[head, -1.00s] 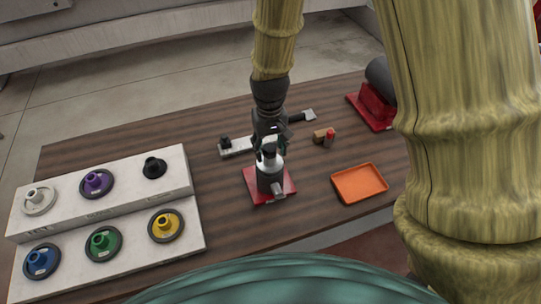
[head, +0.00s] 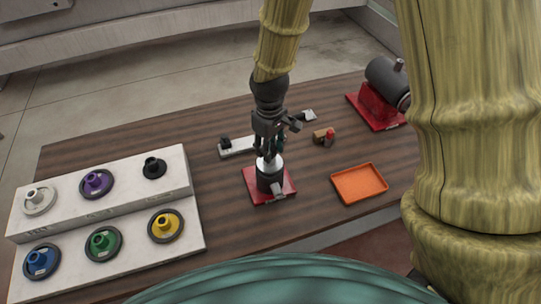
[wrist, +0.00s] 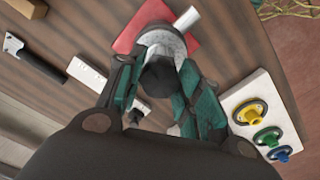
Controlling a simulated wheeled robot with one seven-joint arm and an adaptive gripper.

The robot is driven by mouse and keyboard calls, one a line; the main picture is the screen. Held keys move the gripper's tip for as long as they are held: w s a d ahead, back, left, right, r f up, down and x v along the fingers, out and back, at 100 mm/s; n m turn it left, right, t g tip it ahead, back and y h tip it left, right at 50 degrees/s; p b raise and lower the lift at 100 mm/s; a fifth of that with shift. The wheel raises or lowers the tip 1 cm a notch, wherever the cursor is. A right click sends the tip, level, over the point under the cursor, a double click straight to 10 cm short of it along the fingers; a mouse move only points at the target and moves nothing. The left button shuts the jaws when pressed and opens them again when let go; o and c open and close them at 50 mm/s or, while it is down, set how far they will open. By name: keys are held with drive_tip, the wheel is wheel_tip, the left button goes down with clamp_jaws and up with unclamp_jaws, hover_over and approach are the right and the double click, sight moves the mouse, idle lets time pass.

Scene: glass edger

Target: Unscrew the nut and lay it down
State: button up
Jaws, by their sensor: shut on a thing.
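A dark cylindrical holder with a pale grey top (head: 270,165) stands upright on a red base plate (head: 284,193). A short grey stub sticks out of its front. My gripper (head: 268,152) is right above the holder, pointing down. In the wrist view, my gripper (wrist: 158,85) has its green-padded fingers closed on either side of a dark nut (wrist: 160,74). The pale, speckled top (wrist: 162,38) shows just beyond the nut. The fingers hide most of the nut in the head view, and I cannot tell whether it still touches the holder.
An empty orange tray (head: 360,184) lies to the right. A small wooden block with a red piece (head: 325,136) and a red-based machine (head: 378,104) stand behind it. A white stepped rack (head: 125,205) with coloured wheels fills the left.

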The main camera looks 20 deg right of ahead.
drive_tip(key=n, duration=1.1)
drive_tip(key=shift+r, duration=0.75)
drive_tip(key=shift+r, duration=1.7)
drive_tip(key=shift+r, duration=0.1)
drive_tip(key=shift+r, duration=1.9)
